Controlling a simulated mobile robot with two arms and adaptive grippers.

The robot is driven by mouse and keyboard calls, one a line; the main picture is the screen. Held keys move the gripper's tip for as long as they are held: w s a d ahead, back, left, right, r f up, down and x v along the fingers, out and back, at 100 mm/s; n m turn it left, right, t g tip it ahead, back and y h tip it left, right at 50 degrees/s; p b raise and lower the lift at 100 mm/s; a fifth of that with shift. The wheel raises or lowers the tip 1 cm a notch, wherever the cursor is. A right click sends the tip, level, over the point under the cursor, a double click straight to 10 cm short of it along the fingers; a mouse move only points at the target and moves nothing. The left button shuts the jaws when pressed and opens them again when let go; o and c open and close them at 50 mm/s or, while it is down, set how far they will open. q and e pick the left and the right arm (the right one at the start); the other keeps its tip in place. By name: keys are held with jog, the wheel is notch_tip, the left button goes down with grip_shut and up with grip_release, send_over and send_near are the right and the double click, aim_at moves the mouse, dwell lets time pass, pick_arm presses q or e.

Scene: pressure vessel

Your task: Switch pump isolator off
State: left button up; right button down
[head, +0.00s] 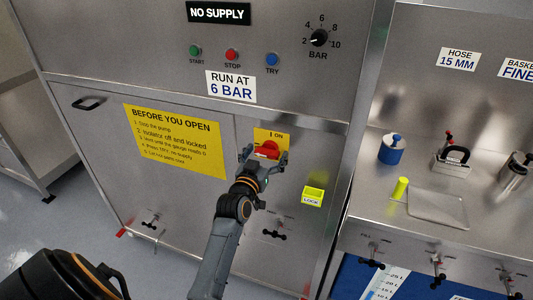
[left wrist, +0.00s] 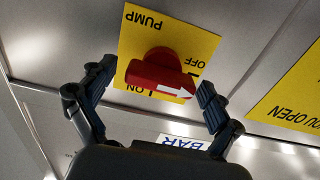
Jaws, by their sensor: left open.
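The red pump isolator knob (head: 267,150) sits on a yellow plate (head: 277,135) on the front of the steel cabinet. In the left wrist view the knob (left wrist: 157,76) shows a white arrow pointing right and slightly down. The plate there reads PUMP, OFF and ON, upside down, with OFF above the arrow tip and ON below the knob. My left gripper (head: 266,158) is open in front of the knob. In the left wrist view its fingers (left wrist: 152,90) stand on either side of the knob, the right one close to the arrow end; I cannot tell whether it touches.
Small valve handles (head: 274,235) stick out below. A steel bench (head: 440,228) with loose parts stands at the right.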

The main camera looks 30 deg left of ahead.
pick_arm(q)
jog(key=shift+s, duration=0.1)
jog(key=v, duration=1.2)
jog(key=shift+d, duration=0.1)
